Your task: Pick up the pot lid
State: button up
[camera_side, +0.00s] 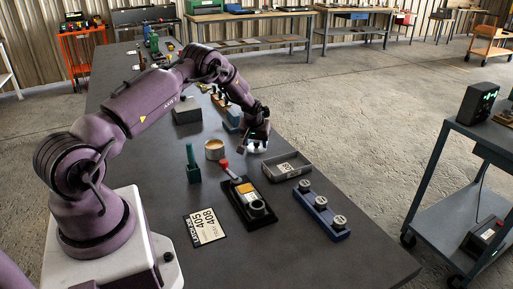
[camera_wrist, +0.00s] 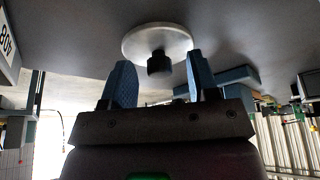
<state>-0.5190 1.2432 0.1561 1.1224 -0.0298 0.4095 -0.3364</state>
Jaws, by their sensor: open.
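The pot lid (camera_wrist: 140,40) is a pale round disc with a short black knob (camera_wrist: 159,62) in the wrist view. The knob appears between the two blue fingertips, with a gap on each side. My gripper (camera_wrist: 160,72) is open and holds nothing. In the side view my gripper (camera_side: 256,147) points down over the dark table, and the whitish lid (camera_side: 250,149) shows only in part beneath it. The exact height of the fingers over the lid is hard to tell.
A tan-topped round container (camera_side: 214,149) and a green upright tool (camera_side: 193,163) stand to the left. A grey labelled tray (camera_side: 287,166) lies close on the right. A black fixture with a red-knobbed lever (camera_side: 248,203) and a blue rack (camera_side: 321,211) are nearer the camera.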

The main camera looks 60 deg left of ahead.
jog(key=c, duration=1)
jog(key=shift+r, duration=0.15)
